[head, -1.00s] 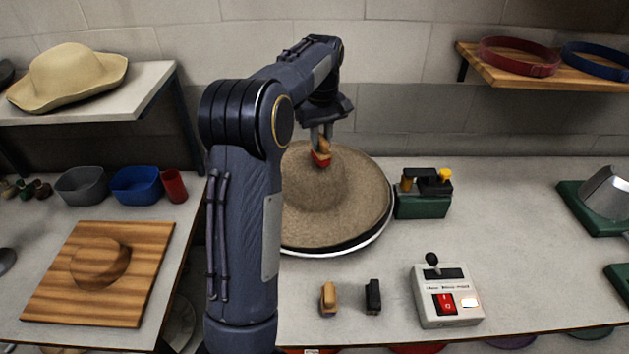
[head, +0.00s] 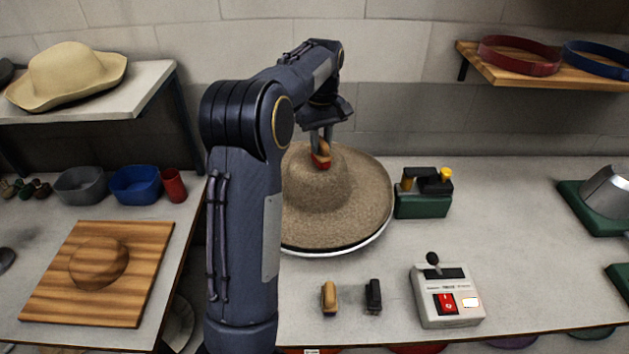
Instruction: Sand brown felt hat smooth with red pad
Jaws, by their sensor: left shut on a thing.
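The brown felt hat (head: 352,212) sits on a round white-rimmed plate on the table, its left part hidden behind my left arm. My left gripper (head: 321,146) is shut on the wooden grip of the red pad (head: 321,161). The pad is at the upper part of the hat's crown and appears to touch it. The exact contact is too small to tell. My right gripper is not in view.
A control box (head: 447,297) with a lever and red switch stands at the front right. Two small handled blocks, tan (head: 329,298) and black (head: 373,297), stand before the hat. A green device (head: 423,195) is close on the hat's right. The table's right middle is clear.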

